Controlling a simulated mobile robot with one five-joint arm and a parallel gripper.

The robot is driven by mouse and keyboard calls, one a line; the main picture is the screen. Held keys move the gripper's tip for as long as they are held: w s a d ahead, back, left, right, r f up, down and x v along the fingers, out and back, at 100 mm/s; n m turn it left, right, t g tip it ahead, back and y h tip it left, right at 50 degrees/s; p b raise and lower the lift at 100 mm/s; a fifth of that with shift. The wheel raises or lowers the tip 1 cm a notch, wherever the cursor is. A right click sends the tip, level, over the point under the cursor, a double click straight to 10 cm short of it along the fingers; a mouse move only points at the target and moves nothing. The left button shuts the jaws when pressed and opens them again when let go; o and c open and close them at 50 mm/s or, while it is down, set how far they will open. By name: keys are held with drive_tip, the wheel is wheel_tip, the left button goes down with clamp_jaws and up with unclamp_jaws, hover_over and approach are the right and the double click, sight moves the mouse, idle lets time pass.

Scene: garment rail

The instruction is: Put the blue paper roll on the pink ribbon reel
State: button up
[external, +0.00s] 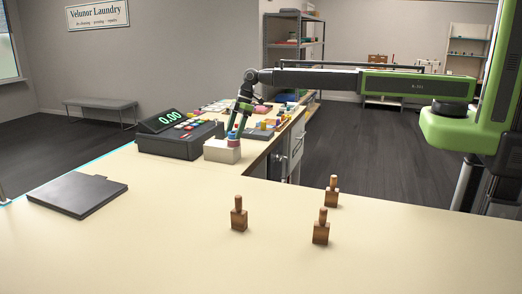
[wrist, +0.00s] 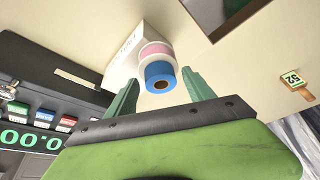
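The blue paper roll (wrist: 160,76) shows its round end and dark core hole in the wrist view, between the fingertips of my gripper (wrist: 160,77). The fingers are open, with a gap on each side of the roll. The pink ribbon reel (wrist: 155,50) is directly behind the blue roll, and the roll covers part of it. In the external view, the blue roll appears to sit on top of the pink reel (external: 233,142), over a white box (external: 222,152). My gripper (external: 237,126) is right above and around the stack; its fingers are small there.
A black cash register (external: 180,137) stands just left of the stack. Several small items lie behind it along the counter. Several wooden stamps (external: 239,214) and a dark flat pad (external: 78,194) are on the near counter (external: 150,250), which is otherwise clear. A numbered tag (wrist: 293,80) lies at right.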

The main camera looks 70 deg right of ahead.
drive_tip(key=shift+r+p, duration=0.6)
drive_tip(key=p+v, duration=1)
drive_tip(key=s+d+m+h, duration=0.1)
drive_tip(key=s+d+m, duration=0.2)
drive_tip(key=s+d, duration=0.3)
drive_tip(key=s+d+m+g+h, duration=0.1)
drive_tip(key=s+d+m, duration=0.3)
drive_tip(key=s, duration=1.2)
drive_tip(key=s+d+m+g+h, duration=0.1)
drive_tip(key=s+d+m, duration=0.3)
drive_tip(key=s+d, duration=0.5)
drive_tip(key=shift+s+d+f+h, duration=0.3)
drive_tip(key=shift+s+f, duration=0.15)
drive_tip(key=shift+s, duration=0.55)
wheel_tip(320, 180, down, 80)
drive_tip(key=b, duration=7.9)
drive_tip(key=shift+r, duration=0.2)
